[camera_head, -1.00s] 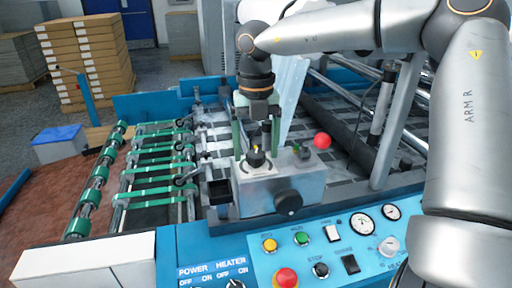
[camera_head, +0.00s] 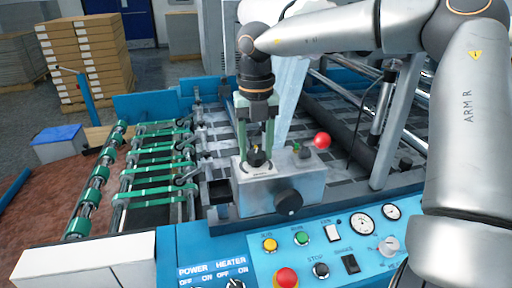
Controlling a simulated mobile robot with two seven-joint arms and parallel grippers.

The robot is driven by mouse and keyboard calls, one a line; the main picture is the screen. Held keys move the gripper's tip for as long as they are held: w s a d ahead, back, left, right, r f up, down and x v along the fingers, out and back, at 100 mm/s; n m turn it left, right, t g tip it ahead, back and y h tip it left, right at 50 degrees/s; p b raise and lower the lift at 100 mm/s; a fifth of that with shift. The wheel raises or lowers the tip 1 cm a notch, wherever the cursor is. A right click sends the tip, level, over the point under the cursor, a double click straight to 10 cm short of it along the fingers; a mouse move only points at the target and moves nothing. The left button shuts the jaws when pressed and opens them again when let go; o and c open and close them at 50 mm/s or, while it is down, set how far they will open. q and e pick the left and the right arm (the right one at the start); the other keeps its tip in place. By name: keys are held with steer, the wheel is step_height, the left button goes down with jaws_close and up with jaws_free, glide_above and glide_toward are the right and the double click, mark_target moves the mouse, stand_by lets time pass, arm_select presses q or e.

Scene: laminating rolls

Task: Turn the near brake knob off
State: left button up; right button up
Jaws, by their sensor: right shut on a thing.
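A black knob (camera_head: 257,158) with a small pale mark stands on top of a grey metal box at the machine's near edge; I take it for the near brake knob. My right gripper (camera_head: 257,148) points straight down over it, with its green fingers closed on the knob's two sides. The fingers partly hide the knob, and its exact setting is too small to read. My left gripper is not in view.
The grey box (camera_head: 255,195) also bears a larger black front knob (camera_head: 289,203). A red ball handle (camera_head: 322,141) is close on the right. The blue control panel (camera_head: 215,245) with buttons and gauges lies in front. Green belts (camera_head: 155,172) run at left.

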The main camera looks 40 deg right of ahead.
steer(key=shift+n, duration=0.3)
jaws_close()
steer(key=n, duration=0.6)
steer(key=shift+n, duration=0.3)
steer(key=n, duration=0.3)
steer(key=shift+n+p, duration=0.3)
steer(key=shift+p, duration=0.05)
steer(key=n, duration=0.3)
steer(key=shift+n, duration=0.3)
steer(key=n+p, duration=0.1)
steer(key=n, duration=0.6)
steer(key=n+p, duration=0.1)
steer(key=n, duration=0.2)
steer(key=shift+d+n, duration=0.1)
steer(key=shift+n, duration=2.2)
